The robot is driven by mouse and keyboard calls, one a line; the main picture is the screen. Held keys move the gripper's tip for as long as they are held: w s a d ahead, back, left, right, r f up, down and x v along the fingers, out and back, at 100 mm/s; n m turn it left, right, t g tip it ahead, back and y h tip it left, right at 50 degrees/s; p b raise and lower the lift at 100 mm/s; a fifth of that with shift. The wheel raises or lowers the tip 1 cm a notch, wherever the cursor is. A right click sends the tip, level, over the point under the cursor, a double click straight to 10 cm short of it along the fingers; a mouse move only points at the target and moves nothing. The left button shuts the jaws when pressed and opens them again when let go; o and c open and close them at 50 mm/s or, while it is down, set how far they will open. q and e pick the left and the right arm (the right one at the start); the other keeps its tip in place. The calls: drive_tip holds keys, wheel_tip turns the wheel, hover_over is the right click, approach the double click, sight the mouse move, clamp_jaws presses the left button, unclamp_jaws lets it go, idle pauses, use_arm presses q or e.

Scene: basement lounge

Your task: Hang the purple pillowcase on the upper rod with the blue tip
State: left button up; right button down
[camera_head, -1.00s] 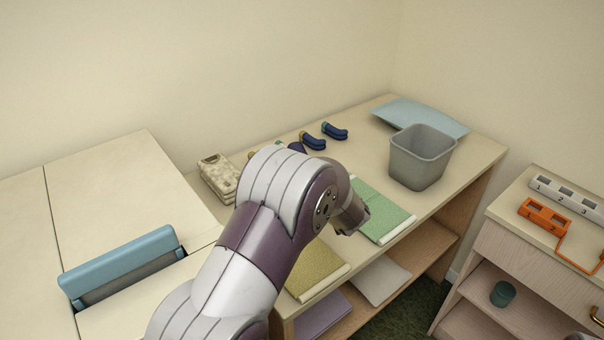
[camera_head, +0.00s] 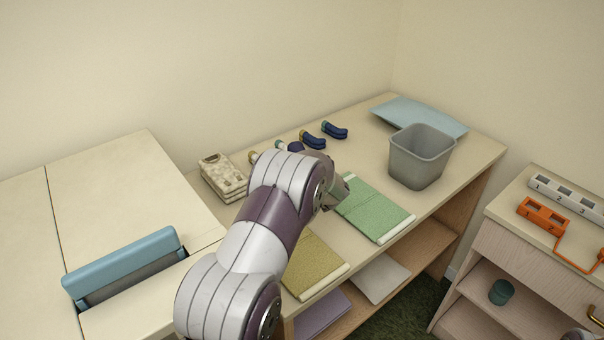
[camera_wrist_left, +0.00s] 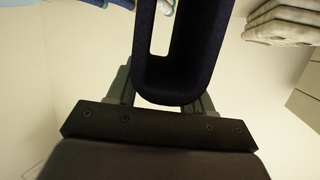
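A folded light purple cloth (camera_head: 322,313), which may be the pillowcase, lies on the lower shelf under the work table, partly covered by my arm. I see no rod with a blue tip. My left arm reaches over the table from the bottom; its fingers are hidden in the head view. In the left wrist view the fingers of my left gripper (camera_wrist_left: 165,95) stand apart, with a dark navy looped thing (camera_wrist_left: 158,85) in front of and between them. I cannot tell whether they touch it.
On the work table (camera_head: 365,160) are a green cloth (camera_head: 375,210), an olive cloth (camera_head: 315,265), a beige folded stack (camera_head: 222,177), blue bent handles (camera_head: 335,130), a grey bin (camera_head: 420,157) and a light blue sheet (camera_head: 420,115). A cabinet (camera_head: 520,250) stands at right.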

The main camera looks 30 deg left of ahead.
use_arm(q)
drive_tip(key=shift+f, duration=0.1)
clamp_jaws()
